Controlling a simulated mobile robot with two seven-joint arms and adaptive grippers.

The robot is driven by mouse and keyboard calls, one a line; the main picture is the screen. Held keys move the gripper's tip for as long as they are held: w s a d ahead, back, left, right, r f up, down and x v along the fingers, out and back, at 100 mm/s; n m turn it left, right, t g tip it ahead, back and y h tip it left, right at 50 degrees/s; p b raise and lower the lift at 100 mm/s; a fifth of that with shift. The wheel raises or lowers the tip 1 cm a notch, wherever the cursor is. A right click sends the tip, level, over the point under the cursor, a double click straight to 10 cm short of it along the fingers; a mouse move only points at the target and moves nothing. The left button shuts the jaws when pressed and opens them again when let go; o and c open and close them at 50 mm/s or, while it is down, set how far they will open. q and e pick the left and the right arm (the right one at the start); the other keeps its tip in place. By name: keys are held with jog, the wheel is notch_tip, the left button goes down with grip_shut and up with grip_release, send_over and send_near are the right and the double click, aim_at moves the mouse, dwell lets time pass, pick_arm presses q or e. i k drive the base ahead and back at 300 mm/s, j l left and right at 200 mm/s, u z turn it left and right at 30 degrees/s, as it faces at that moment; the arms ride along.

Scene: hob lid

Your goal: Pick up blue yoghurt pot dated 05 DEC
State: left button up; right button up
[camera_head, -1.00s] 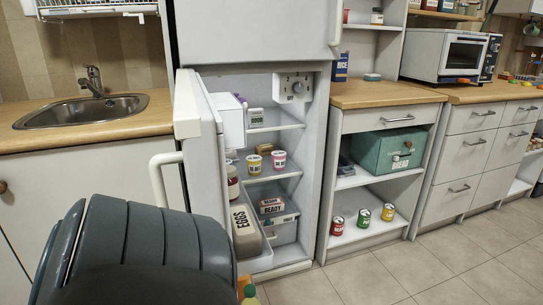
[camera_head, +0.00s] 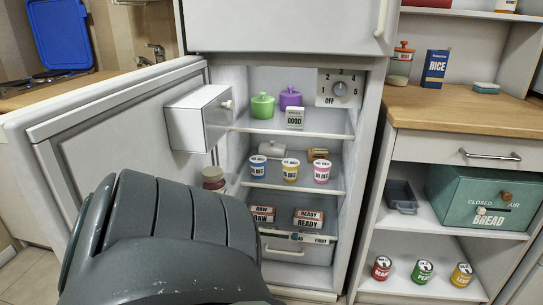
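The blue yoghurt pot (camera_head: 258,167) stands upright on the middle shelf of the open fridge, at the left of a row of pots. A yellow pot (camera_head: 290,170) and a pink pot (camera_head: 321,172) stand to its right on the same shelf. The date print on the pots is too small to read surely. Neither of my grippers shows in the head view. A large dark grey part of my own body fills the lower left and hides part of the lower fridge.
The fridge door (camera_head: 110,150) stands open to the left, with a white box (camera_head: 196,118) on its inner side. A green pot (camera_head: 263,105) and a purple pot (camera_head: 290,97) stand on the upper shelf. A counter (camera_head: 470,115) stands at the right.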

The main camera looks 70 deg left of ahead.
aim_at(258, 164)
jog(key=i+j+u, duration=0.1)
jog(key=i+u, duration=0.25)
jog(key=i, duration=0.15)
jog(key=i+u, duration=0.35)
jog(key=i, duration=0.15)
jog(key=i+l+u, duration=0.3)
jog(key=i, duration=0.15)
jog(key=u, duration=0.5)
jog(key=i+u, duration=0.1)
jog(key=u, duration=0.4)
jog(key=i+u, duration=0.1)
jog(key=u, duration=0.4)
jog(key=l+u, duration=0.1)
jog(key=u, duration=0.4)
